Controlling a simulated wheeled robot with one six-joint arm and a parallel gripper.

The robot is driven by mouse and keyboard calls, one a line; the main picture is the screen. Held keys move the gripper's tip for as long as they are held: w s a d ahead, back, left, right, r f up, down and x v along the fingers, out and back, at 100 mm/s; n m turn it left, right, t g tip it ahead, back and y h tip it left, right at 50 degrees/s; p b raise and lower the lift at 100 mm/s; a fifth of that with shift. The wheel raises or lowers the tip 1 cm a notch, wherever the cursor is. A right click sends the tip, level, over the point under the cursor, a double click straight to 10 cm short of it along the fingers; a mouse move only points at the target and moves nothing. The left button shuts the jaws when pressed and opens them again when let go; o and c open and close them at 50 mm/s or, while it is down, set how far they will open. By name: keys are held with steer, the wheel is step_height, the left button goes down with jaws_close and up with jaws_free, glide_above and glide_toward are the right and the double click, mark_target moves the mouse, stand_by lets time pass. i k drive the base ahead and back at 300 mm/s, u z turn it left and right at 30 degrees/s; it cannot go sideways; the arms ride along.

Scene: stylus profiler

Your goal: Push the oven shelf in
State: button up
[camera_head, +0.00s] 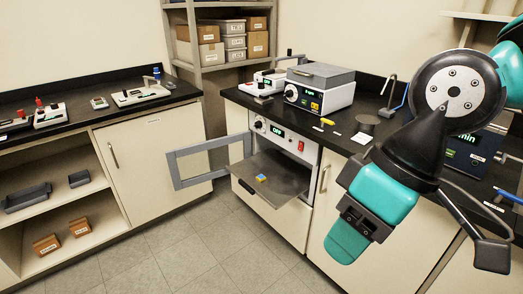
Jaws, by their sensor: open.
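The oven (285,136) is built into the bench front, with a lit green display and a red switch. Its framed door (176,168) stands open to the left. The dark oven shelf (282,186) sticks out of the opening over the floor. A small blue and yellow block (261,178) rests on the shelf. My gripper (420,242) is at the right, in front of the bench cupboards, open and apart from the shelf. Nothing shows between its fingers. The inside of the oven is mostly hidden.
A white instrument (318,95) with a grey lid and a stirrer-like device (262,85) stand on the bench above the oven. A second bench (100,115) lies left. Boxes fill a rack (190,45) behind. The tiled floor (190,245) in front is clear.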

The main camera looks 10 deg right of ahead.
mark_target(285, 181)
steer(key=k, duration=0.45)
steer(key=u, duration=1.1)
steer(key=i, duration=0.75)
steer(key=u, duration=0.65)
steer(key=i, duration=0.7)
steer(key=z, duration=0.7)
steer(key=i, duration=0.9)
steer(key=z, duration=0.8)
